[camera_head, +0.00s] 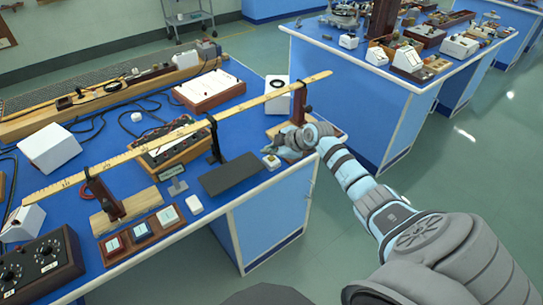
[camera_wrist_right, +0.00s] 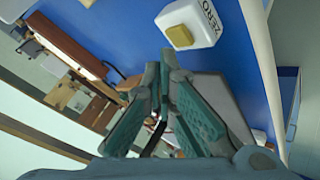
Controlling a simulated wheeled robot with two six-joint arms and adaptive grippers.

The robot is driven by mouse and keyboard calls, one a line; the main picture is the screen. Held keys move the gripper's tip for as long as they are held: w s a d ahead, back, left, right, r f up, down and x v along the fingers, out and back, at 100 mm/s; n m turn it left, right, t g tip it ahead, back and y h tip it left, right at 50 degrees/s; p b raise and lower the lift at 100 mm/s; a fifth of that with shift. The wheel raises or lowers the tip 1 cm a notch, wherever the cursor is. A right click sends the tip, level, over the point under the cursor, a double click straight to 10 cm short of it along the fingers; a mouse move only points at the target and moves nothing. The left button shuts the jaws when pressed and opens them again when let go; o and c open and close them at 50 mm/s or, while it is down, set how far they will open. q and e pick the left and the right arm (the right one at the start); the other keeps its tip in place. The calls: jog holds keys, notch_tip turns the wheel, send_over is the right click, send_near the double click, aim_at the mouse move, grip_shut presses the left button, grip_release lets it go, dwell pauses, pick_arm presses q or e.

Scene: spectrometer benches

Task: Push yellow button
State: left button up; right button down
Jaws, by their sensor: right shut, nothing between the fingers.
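The yellow button (camera_wrist_right: 180,37) sits on top of a small white box marked ZERO (camera_wrist_right: 205,22), on the blue bench top. In the head view the small white box (camera_head: 271,162) stands near the bench's front edge, just left of my right gripper (camera_head: 275,150). My right gripper, also in the right wrist view (camera_wrist_right: 169,58), is shut and empty. Its fingertips are close together and point toward the box. In the wrist picture they appear just below the button; whether they touch it I cannot tell. My left gripper is not in view.
A long wooden beam (camera_head: 160,138) on stands spans the bench (camera_head: 261,188). A dark flat plate (camera_head: 230,174) lies left of the white box. A wooden base with an upright (camera_head: 299,103) stands behind my gripper. A second blue bench (camera_head: 352,85) is beyond a floor gap.

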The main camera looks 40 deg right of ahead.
aim_at(271, 160)
notch_tip(271, 160, up, 5)
jog(key=p, duration=0.4)
jog(key=shift+r, duration=0.1)
dwell(0.9)
